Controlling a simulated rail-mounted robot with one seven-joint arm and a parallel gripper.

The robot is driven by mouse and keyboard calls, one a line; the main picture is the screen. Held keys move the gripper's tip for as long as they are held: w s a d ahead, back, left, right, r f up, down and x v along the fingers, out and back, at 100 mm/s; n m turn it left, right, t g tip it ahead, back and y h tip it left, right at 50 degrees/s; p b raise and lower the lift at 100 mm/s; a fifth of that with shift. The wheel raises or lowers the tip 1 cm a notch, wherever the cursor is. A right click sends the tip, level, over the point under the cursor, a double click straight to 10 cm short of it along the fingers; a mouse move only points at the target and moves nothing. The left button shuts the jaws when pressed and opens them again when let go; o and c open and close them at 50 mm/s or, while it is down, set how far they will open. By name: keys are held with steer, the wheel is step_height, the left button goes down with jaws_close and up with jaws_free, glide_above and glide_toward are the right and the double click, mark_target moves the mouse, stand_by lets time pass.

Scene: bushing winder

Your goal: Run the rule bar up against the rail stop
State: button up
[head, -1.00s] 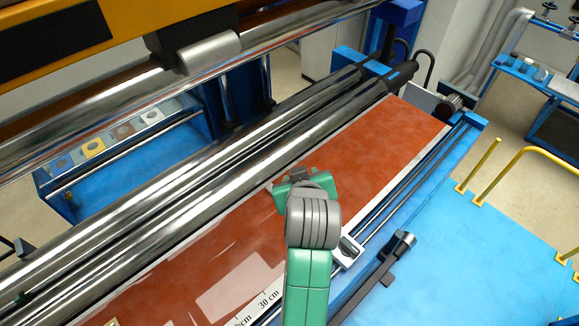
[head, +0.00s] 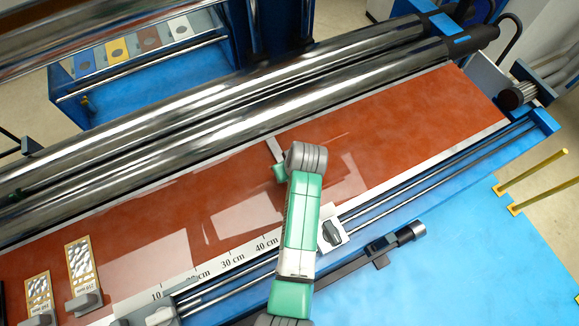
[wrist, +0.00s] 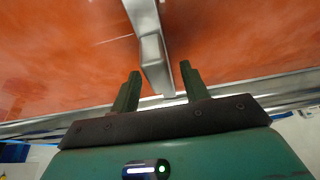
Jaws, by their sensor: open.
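A thin grey metal bar (head: 274,148), which looks like the rule bar, lies across the red sheet; my arm hides its near part. The wrist view shows this bar (wrist: 144,20) running between my fingers, with a raised block on it. My gripper (wrist: 160,69) is open, one finger on each side of the bar; I cannot tell whether either touches. In the head view my gripper (head: 279,170) is mostly hidden by my wrist. A pale block with a dark knob (head: 331,234) sits on the twin rails, just right of my arm. It may be the rail stop.
A centimetre scale (head: 232,258) runs along the sheet's near edge. Two sample cards (head: 82,270) lie at left. Shiny rollers (head: 200,125) border the sheet's far side. A dark rod assembly (head: 385,247) lies near the rails. The blue deck (head: 450,270) is clear at right.

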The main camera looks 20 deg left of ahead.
steer(key=shift+w+a+f, duration=0.15)
steer(key=shift+w+f, duration=0.1)
steer(key=shift+f, duration=0.4)
steer(key=shift+c, duration=0.4)
